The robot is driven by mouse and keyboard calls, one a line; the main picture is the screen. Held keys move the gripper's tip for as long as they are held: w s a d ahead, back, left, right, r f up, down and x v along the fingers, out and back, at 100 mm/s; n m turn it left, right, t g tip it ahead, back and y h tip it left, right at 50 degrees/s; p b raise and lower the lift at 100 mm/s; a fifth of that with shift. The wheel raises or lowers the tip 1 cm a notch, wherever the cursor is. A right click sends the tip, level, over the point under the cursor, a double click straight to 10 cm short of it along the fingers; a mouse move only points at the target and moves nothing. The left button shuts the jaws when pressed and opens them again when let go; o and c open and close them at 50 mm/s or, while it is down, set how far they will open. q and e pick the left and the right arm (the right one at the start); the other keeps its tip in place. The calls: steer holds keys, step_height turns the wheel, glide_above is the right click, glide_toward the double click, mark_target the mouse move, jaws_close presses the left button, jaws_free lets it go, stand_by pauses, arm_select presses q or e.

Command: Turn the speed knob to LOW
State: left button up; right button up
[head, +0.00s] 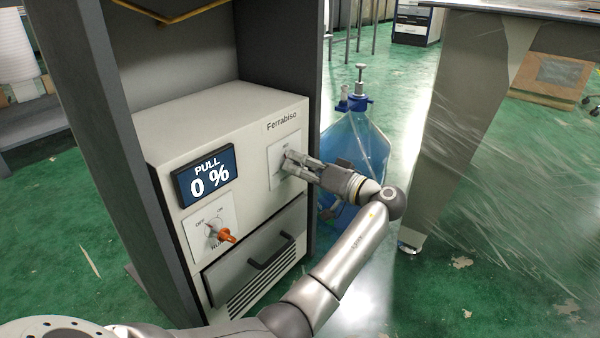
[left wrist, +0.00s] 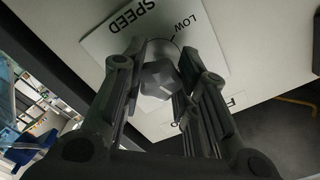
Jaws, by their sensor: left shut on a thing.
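The speed knob (left wrist: 158,78) is a grey faceted knob on a white plate (left wrist: 105,45) marked SPEED and LOW in the left wrist view. My left gripper (left wrist: 160,88) has its fingers on both sides of the knob and is shut on it. In the head view my left gripper (head: 292,160) reaches the plate on the right of the machine's front and mostly hides the knob. Which mark the knob points to cannot be told. My right gripper is not in view.
The white machine (head: 190,120) carries a display (head: 205,177) reading PULL 0 %, an orange run switch (head: 227,236) and a drawer (head: 255,260). A grey cabinet post stands on each side. A blue water container (head: 360,140) stands on the floor behind my left wrist.

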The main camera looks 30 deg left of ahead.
arm_select(q)
steer(key=n+b, duration=0.1)
steer(key=n, duration=0.1)
steer(key=n+b, duration=0.1)
steer(key=b, duration=0.1)
steer(key=n+b, duration=0.1)
steer(key=n, duration=0.1)
steer(key=shift+f+n, duration=0.3)
steer(key=shift+f, duration=0.05)
steer(key=n+b, duration=0.2)
steer(key=shift+n, duration=0.4)
steer(key=shift+r+n+b, duration=0.1)
steer(key=shift+n+b, duration=0.5)
steer(key=shift+n, duration=0.2)
steer(key=n, duration=0.3)
steer(key=shift+r+n+b, duration=0.1)
steer(key=shift+n+b, duration=0.25)
steer(key=shift+n, duration=0.05)
steer(key=n, duration=0.6)
steer(key=o, duration=1.1)
steer(key=shift+r, duration=0.1)
steer(key=shift+c, duration=0.2)
